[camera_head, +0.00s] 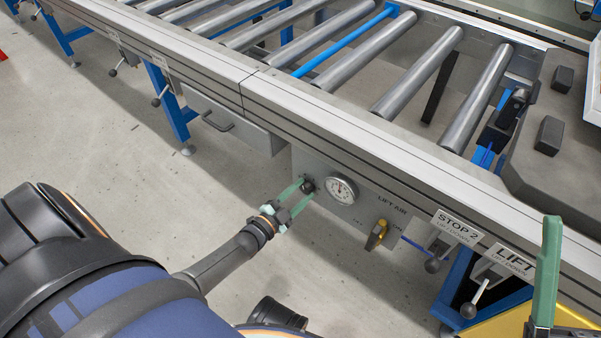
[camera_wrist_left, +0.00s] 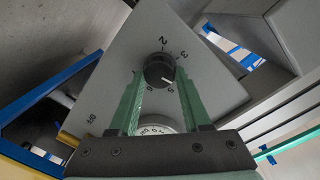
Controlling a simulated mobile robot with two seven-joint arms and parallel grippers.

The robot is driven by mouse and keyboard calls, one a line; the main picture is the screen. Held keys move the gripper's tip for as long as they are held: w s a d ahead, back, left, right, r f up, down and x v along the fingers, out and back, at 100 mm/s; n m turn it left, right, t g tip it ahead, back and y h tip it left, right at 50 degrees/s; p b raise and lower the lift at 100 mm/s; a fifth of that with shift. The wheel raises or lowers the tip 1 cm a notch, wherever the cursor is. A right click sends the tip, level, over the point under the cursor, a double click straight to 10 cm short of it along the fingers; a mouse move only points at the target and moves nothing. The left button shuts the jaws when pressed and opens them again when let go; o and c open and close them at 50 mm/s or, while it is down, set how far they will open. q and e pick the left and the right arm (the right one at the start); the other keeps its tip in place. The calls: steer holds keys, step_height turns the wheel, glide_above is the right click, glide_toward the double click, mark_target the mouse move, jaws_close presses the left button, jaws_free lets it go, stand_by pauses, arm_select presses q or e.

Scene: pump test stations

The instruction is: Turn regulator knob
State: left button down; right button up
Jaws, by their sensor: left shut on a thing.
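The regulator knob (camera_head: 307,186) is a small black round knob on the grey LIFT AIR panel (camera_head: 370,206). In the left wrist view the knob (camera_wrist_left: 159,68) has a white mark toward the lower right, near the 5 on the printed scale. My left gripper (camera_head: 302,188) has its green fingers on both sides of the knob and is shut on it. A round white gauge (camera_head: 342,190) sits right of the knob; in the wrist view it is partly hidden by the gripper. One green finger of my right gripper (camera_head: 547,268) shows at the lower right.
A roller conveyor (camera_head: 330,60) runs above the panel. A yellow-handled valve (camera_head: 376,235) and levers under the STOP 2 (camera_head: 455,227) and LIFT (camera_head: 511,262) labels lie to the right. A drawer with a handle (camera_head: 217,122) is left.

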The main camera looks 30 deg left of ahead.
arm_select(q)
steer(key=m, duration=0.3)
steer(key=shift+d+y, duration=0.1)
steer(key=shift+y, duration=0.2)
steer(key=shift+f+m, duration=0.1)
steer(key=shift+m, duration=1.8)
steer(key=shift+c, duration=1.8)
jaws_free()
steer(key=s+p, duration=0.3)
steer(key=s, duration=0.9)
steer(key=shift+s+a+r, duration=0.25)
steer(key=shift+a+r, duration=0.15)
steer(key=shift+a, duration=0.05)
